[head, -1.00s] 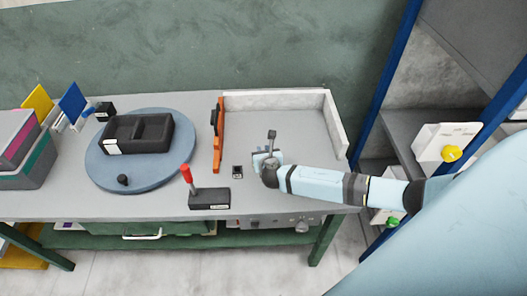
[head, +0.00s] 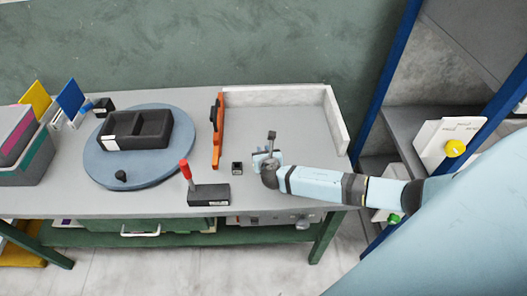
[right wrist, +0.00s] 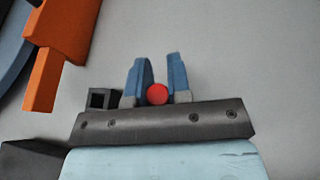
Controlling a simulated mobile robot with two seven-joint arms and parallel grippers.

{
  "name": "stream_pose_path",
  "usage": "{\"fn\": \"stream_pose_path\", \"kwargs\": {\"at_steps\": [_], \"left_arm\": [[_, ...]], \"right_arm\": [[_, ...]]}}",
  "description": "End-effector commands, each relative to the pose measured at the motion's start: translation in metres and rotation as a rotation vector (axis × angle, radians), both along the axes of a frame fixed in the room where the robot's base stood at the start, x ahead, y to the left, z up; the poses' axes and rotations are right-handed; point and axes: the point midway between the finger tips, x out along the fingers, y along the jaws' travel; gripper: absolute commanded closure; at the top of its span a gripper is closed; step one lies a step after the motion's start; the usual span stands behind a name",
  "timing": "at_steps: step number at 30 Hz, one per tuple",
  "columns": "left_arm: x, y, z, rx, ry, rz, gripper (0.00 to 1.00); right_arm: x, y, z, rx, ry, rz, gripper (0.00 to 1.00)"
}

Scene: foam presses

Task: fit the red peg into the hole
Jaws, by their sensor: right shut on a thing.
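My right gripper (head: 267,160) is low over the table, to the right of a small black block with a square hole (head: 237,168). In the right wrist view, the gripper's two blue fingers (right wrist: 160,85) are shut on the red peg (right wrist: 157,94), which I see end-on as a red disc. The peg is hidden in the head view. The holed block (right wrist: 103,98) also shows in the right wrist view, just left of the fingers and apart from the peg. My left gripper is not in view.
A black box with a red-handled lever (head: 208,195) stands left of the holed block. An orange upright (head: 217,130) and a low white wall (head: 275,96) stand behind. A blue turntable (head: 95,160) carries a black tray.

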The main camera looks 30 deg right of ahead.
Motion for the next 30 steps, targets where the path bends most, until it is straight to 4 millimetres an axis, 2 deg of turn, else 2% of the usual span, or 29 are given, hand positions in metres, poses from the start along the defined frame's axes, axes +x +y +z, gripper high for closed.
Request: {"fn": "stream_pose_path", "kwargs": {"at_steps": [23, 24, 27, 28, 30], "left_arm": [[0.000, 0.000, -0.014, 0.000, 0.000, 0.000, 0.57], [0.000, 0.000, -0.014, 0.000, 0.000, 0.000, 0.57], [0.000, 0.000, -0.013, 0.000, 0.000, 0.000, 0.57], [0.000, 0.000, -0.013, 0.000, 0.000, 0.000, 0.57], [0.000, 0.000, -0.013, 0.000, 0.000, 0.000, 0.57]], "right_arm": [[0.000, 0.000, -0.020, 0.001, 0.000, 0.000, 1.00], [0.000, 0.000, -0.020, 0.001, 0.000, 0.000, 0.80], [0.000, 0.000, -0.019, 0.001, 0.000, 0.000, 0.57], [0.000, 0.000, -0.020, 0.001, 0.000, 0.000, 0.52], [0.000, 0.000, -0.020, 0.001, 0.000, 0.000, 0.52]]}}
